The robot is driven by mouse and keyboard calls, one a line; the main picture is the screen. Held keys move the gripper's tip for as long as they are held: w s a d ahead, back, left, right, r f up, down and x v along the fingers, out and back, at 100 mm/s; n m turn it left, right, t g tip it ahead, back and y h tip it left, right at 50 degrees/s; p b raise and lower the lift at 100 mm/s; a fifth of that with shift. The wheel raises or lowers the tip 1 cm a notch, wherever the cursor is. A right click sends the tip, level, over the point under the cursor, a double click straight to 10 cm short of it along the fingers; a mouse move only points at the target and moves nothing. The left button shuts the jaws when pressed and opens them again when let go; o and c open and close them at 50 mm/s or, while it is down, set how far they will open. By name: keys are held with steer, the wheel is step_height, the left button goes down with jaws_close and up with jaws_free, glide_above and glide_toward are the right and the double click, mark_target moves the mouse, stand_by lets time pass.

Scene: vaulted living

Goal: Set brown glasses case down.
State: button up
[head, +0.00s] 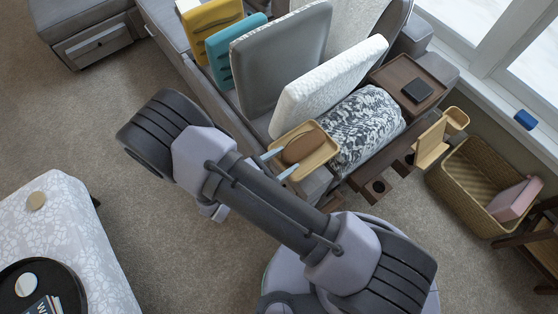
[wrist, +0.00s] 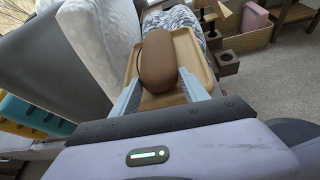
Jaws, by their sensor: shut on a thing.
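The brown glasses case (head: 298,149) is an elongated rounded case, held between the two pale fingers of my gripper (head: 278,164). In the wrist view the case (wrist: 159,60) stands out between the fingertips (wrist: 160,92), which press on its sides. In both views it appears over a light wooden tray (head: 319,160) at the near end of the sofa. The tray's rim also shows around the case in the wrist view (wrist: 196,70). I cannot tell whether the case touches the tray's bottom.
White (head: 329,88) and grey (head: 277,58) cushions lean behind the tray. A patterned rolled blanket (head: 366,126) lies to its right. A wooden console (head: 391,72) bears a dark phone (head: 417,90). A wicker basket (head: 466,178) stands right. A cloth-covered table (head: 75,225) is at left.

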steer(key=shift+d+f, duration=0.1)
steer(key=shift+d, duration=0.05)
steer(key=o, duration=1.4)
